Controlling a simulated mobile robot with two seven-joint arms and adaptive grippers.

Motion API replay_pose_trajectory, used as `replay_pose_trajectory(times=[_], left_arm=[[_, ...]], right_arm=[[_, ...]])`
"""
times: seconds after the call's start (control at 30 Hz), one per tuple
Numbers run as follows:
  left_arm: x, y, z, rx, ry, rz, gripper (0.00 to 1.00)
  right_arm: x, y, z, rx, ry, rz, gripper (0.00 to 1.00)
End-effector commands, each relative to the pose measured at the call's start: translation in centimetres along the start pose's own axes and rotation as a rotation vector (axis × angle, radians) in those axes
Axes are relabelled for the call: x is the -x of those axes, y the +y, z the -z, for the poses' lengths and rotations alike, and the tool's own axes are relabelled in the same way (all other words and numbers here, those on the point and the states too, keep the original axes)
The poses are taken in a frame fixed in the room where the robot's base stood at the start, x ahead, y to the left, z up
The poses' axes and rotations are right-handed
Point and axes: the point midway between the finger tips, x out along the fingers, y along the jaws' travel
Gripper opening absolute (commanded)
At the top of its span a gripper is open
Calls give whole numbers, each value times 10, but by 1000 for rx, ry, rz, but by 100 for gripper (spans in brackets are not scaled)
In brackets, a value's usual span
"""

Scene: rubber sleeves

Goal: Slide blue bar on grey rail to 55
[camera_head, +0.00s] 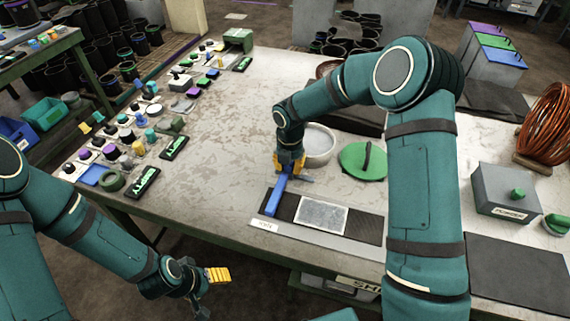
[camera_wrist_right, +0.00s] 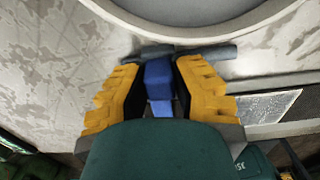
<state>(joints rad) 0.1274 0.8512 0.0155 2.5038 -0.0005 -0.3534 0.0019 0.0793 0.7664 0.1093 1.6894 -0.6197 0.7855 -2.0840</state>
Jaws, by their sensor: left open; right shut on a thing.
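The blue bar (camera_head: 276,197) lies across the left end of a dark plate on the table. The grey rail (camera_head: 301,179) shows as a short piece beside my right gripper, and as a grey rod (camera_wrist_right: 215,53) in the right wrist view. My right gripper (camera_head: 288,164) is shut on the far end of the bar; its yellow fingers (camera_wrist_right: 161,75) stand on both sides of the blue block (camera_wrist_right: 159,75) there. My left gripper (camera_head: 212,290) is open and empty, low in front of the table. No scale number is readable.
A round light bowl (camera_head: 319,144) stands just behind my right gripper. A green lid (camera_head: 363,160) lies right of it. A pale speckled sheet (camera_head: 321,215) lies on the dark plate (camera_head: 367,228). The table's middle left (camera_head: 220,150) is clear.

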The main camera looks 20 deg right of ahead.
Motion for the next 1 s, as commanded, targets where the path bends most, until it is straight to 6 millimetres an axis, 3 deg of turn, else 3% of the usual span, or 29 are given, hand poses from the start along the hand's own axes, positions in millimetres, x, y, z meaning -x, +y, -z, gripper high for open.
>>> replay_pose_trajectory(times=[0.1, 0.33, 0.37, 0.43, 0.77, 1.0], left_arm=[[6, 2, -1, 0, -3, 0, 68], [5, 2, -1, 0, -3, 0, 68], [5, 2, -1, 0, -3, 0, 68], [5, 2, -1, 0, -3, 0, 68], [5, 2, -1, 0, -3, 0, 68], [5, 2, -1, 0, -3, 0, 68]], right_arm=[[-1, -19, 1, -3, 6, 9, 0], [-3, -19, 1, -2, 6, 8, 0], [-3, -19, 1, -2, 6, 8, 31], [-3, -19, 1, -2, 6, 8, 56], [0, -18, 0, -1, 3, 5, 57], [27, -18, -1, -3, -1, 2, 57]])
